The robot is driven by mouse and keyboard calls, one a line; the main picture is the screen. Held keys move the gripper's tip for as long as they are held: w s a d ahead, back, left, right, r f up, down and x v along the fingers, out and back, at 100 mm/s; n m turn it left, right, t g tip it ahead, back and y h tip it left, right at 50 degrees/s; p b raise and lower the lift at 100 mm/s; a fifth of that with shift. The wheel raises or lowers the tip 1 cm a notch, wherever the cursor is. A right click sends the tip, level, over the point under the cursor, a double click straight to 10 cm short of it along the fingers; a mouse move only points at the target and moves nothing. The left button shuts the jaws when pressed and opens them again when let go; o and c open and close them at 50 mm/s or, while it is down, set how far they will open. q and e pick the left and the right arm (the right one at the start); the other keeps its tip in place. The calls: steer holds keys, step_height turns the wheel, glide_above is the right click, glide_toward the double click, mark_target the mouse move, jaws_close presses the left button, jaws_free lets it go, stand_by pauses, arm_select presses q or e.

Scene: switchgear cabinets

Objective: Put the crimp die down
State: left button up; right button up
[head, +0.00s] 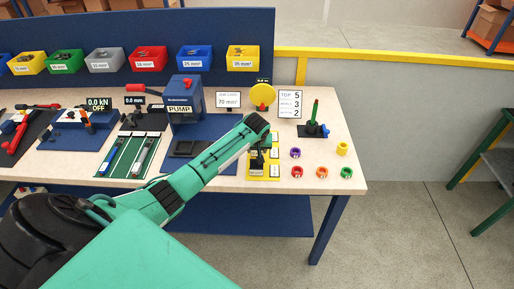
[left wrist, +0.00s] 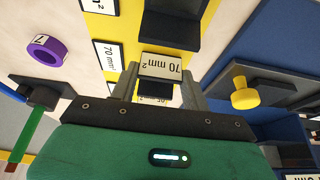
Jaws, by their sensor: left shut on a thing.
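The crimp die (left wrist: 160,68) is a small dark block with a white "70 mm²" label. In the left wrist view it sits between the two grey fingers of my left gripper (left wrist: 160,82), which is shut on it. In the head view my left gripper (head: 257,154) is over the yellow die board (head: 273,178) near the table's right part. The board, also in the left wrist view (left wrist: 125,45), carries white labels, one reading "70 mm". A black holder (left wrist: 172,28) stands just beyond the die. I cannot tell whether the die touches the board. My right gripper is out of view.
Coloured rings, among them a purple one (head: 295,153), lie right of the board. A stand with a green and red rod (head: 314,118) is behind them. The blue pump (head: 186,101) and a green tray (head: 125,156) stand to the left. A yellow disc (head: 262,95) is behind.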

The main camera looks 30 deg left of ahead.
arm_select(q)
steer(key=shift+f, duration=0.1)
steer(key=o, duration=1.2)
steer(key=b+v, duration=0.2)
steer(key=v, duration=1)
steer(key=shift+d+b, duration=0.1)
steer(key=shift+b, duration=0.2)
